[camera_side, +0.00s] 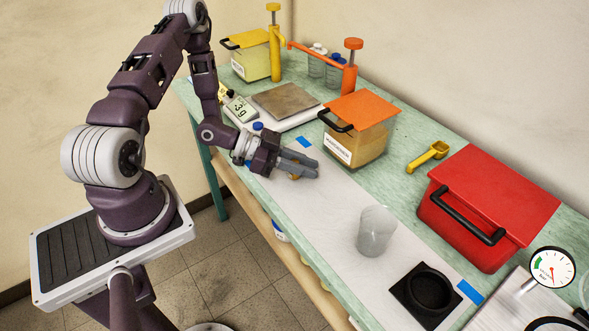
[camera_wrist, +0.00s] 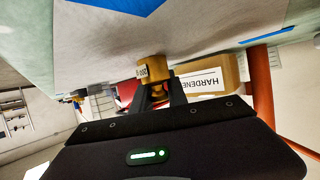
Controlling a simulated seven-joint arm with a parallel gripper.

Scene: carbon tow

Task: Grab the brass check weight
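The brass check weight (camera_wrist: 154,66) stands on the pale work strip, small and gold with a white label. In the wrist view, which is upside down, its narrower knob shows between my fingers. In the side view only a bit of the brass weight (camera_side: 294,177) shows beside the fingers, which hide the rest. My gripper (camera_side: 307,166) is low over the strip, its two grey fingers apart. In the wrist view my gripper (camera_wrist: 161,88) has a finger on each side of the knob; contact is not clear.
An orange-lidded hardener box (camera_side: 358,130) stands behind my gripper. A scale (camera_side: 285,103) is at the back left. A translucent cup (camera_side: 375,232), a black square holder (camera_side: 426,294) and a red case (camera_side: 487,207) are to the right. The strip between gripper and cup is clear.

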